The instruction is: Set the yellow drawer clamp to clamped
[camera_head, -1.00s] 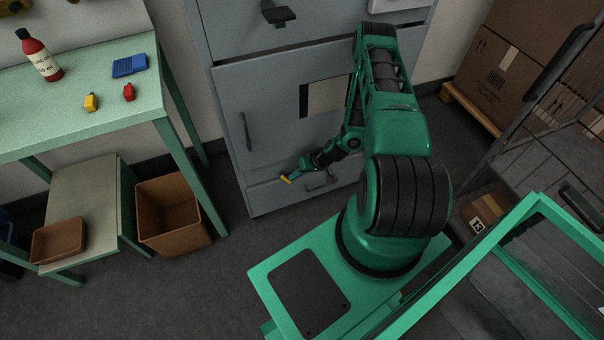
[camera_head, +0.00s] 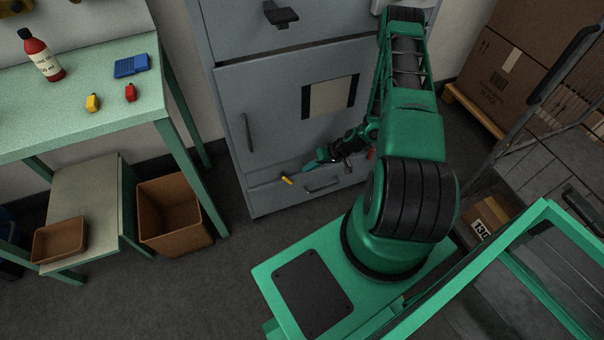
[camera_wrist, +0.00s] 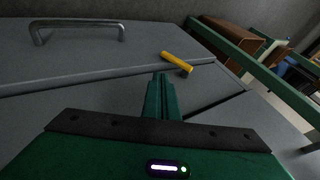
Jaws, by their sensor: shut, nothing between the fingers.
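The yellow drawer clamp (camera_head: 287,181) is a short yellow lever near the left end of the grey cabinet's bottom drawer (camera_head: 328,185). In the wrist view the clamp (camera_wrist: 176,61) lies slanted, with a dark piece at its right end; I cannot tell its setting. My gripper (camera_head: 307,168) is shut and empty, just right of the clamp and apart from it in the head view. In the wrist view its closed fingers (camera_wrist: 160,80) point toward the clamp with a small gap visible.
The drawer's bar handle (camera_head: 322,186) is right of the clamp and shows in the wrist view (camera_wrist: 78,27). A small red part (camera_head: 371,153) shows beside my arm. A green workbench (camera_head: 95,125) and brown bin (camera_head: 172,212) stand left. Floor before the drawer's left end is clear.

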